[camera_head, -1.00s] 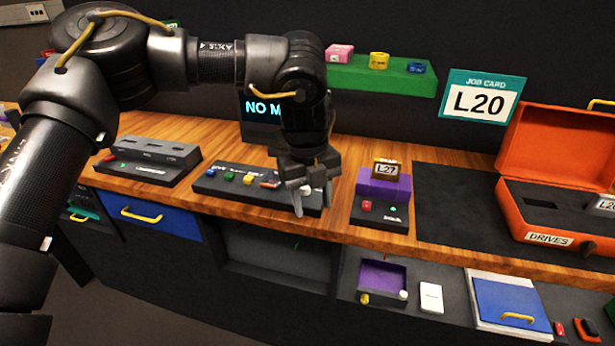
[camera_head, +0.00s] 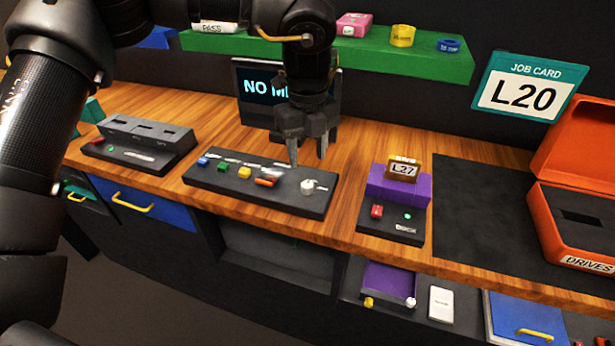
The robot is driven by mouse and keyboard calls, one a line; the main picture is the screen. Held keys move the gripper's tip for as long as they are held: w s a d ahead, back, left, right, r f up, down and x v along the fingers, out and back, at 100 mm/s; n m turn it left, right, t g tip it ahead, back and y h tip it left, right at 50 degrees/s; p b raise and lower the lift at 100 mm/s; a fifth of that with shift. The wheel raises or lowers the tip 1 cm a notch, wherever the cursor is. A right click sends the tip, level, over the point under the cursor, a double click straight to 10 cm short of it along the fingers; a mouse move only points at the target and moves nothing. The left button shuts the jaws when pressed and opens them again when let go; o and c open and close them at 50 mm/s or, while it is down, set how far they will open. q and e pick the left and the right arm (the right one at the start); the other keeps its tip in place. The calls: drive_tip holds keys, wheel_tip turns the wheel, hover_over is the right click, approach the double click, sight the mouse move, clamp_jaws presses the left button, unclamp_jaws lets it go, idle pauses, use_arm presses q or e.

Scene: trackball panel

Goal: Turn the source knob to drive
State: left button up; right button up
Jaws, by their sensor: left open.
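The control panel (camera_head: 262,198) is a dark slab on the wooden counter, with blue, green and yellow buttons in a row. An orange part (camera_head: 266,182) sits right of the yellow button. A white knob (camera_head: 308,186) with a small pointer stands at the panel's right end; its labels are too small to read. My left gripper (camera_head: 308,160) points down with its fingers apart and empty, above and behind the panel's right part. It looks apart from the knob. My right gripper is not in view.
A monitor (camera_head: 258,86) stands behind the gripper. Right of the panel is a purple dock (camera_head: 384,190) holding a drive marked L27 (camera_head: 403,170). A grey slotted box (camera_head: 142,138) is at left. A green shelf (camera_head: 420,59) hangs above; an orange case (camera_head: 570,222) is at far right.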

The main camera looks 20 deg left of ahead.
sight(307, 184)
use_arm(q)
wheel_tip(307, 184, down, 6)
drive_tip(key=shift+w+a+f+p, duration=0.1)
drive_tip(key=shift+p, duration=0.2)
drive_tip(key=shift+f, duration=0.95)
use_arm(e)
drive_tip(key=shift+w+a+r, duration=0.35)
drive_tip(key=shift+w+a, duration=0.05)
use_arm(q)
drive_tip(key=shift+c, duration=1)
drive_tip(key=c, duration=0.8)
